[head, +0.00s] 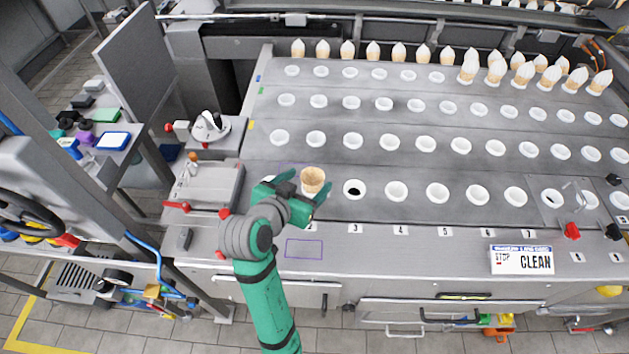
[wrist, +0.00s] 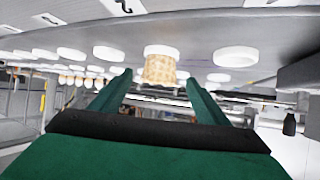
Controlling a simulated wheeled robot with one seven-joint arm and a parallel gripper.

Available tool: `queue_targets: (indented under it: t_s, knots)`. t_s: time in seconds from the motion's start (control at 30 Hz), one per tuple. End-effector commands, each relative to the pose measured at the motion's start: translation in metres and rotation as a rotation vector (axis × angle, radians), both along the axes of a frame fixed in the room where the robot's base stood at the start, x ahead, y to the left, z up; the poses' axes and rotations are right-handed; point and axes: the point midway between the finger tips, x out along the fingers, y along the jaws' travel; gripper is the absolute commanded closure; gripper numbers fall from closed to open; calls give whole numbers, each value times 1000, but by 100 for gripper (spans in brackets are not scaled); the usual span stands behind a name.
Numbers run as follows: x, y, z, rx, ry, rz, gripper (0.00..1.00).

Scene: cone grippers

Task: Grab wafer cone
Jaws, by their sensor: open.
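A tan wafer cone (head: 312,178) stands upright and empty in a white round holder in the front row, near the left end. It also shows in the wrist view (wrist: 160,68), which is upside down, with the white holder (wrist: 161,50) around its lower end. My green gripper (head: 307,184) is open at the cone. In the wrist view the fingers of my gripper (wrist: 157,79) spread to either side of the cone. I cannot tell whether either finger touches it. My gripper partly hides the holder in the head view.
Rows of white holders run across the grey conveyor (head: 330,208); the holder (head: 354,189) just right of the cone is empty. Several filled cones (head: 398,52) stand at the back. A white "CLEAN" sign (head: 521,260) is on the front face. A metal box (head: 205,187) stands left.

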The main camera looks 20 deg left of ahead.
Motion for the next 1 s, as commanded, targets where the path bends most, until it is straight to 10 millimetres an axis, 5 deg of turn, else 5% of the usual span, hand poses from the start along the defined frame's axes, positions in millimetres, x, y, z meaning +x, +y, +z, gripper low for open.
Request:
queue_targets:
  t_s: [0.6, 0.93, 1.0]
  knots:
    - [59, -14, -29, -1, 0, -10, 31]
    - [64, -11, -32, 0, 0, -4, 31]
    - [64, -11, -32, 0, 0, -4, 45]
